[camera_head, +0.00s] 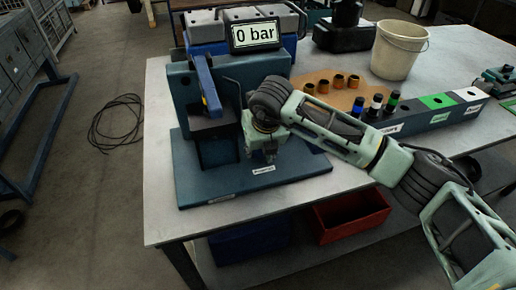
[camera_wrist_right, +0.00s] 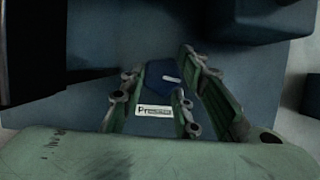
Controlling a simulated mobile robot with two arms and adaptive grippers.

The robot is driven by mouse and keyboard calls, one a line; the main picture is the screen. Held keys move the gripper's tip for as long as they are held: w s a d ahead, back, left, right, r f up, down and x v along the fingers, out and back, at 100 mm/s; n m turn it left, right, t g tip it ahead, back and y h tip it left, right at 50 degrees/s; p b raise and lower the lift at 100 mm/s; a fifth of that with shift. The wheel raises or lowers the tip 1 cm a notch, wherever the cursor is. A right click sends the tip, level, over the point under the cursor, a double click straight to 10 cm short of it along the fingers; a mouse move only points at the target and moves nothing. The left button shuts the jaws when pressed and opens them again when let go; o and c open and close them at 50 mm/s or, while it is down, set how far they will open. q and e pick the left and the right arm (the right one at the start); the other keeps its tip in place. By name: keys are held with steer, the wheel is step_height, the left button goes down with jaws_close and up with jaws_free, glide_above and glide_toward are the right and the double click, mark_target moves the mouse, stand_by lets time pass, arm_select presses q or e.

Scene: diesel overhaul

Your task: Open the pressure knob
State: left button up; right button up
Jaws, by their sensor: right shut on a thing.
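The pressure knob (camera_wrist_right: 160,76) is a dark blue piece with a short white mark, seen between the fingers of my right gripper (camera_wrist_right: 163,72) in the right wrist view. My right gripper is shut on the knob. In the head view my right gripper (camera_head: 268,152) reaches down at the front of the blue test stand (camera_head: 290,170), and it hides the knob. A white label (camera_wrist_right: 154,111) starting with "Pres" lies just in front of the knob, and it also shows on the stand's base (camera_head: 264,170). The display (camera_head: 254,35) reads 0 bar. My left gripper is not in view.
The stand has a blue lever (camera_head: 207,85) on its left. A cream bucket (camera_head: 399,50), several brass sleeves (camera_head: 338,80) and a rack with green and white squares (camera_head: 437,101) stand to the right. A red bin (camera_head: 350,218) sits below the tabletop.

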steer(key=shift+s+a, duration=0.1)
steer(key=shift+a, duration=0.05)
steer(key=shift+c, duration=0.5)
steer(key=shift+f, duration=0.1)
steer(key=shift+f+n+y+b, duration=0.25)
steer(key=shift+n+b, duration=0.45)
steer(key=shift+b, duration=0.55)
steer(key=shift+s+r+n+y+b, duration=0.1)
steer(key=shift+r+n+y+b, duration=0.15)
steer(key=shift+n+b, duration=0.4)
steer(key=shift+r, duration=0.1)
steer(key=o, duration=1)
steer(key=shift+a, duration=0.1)
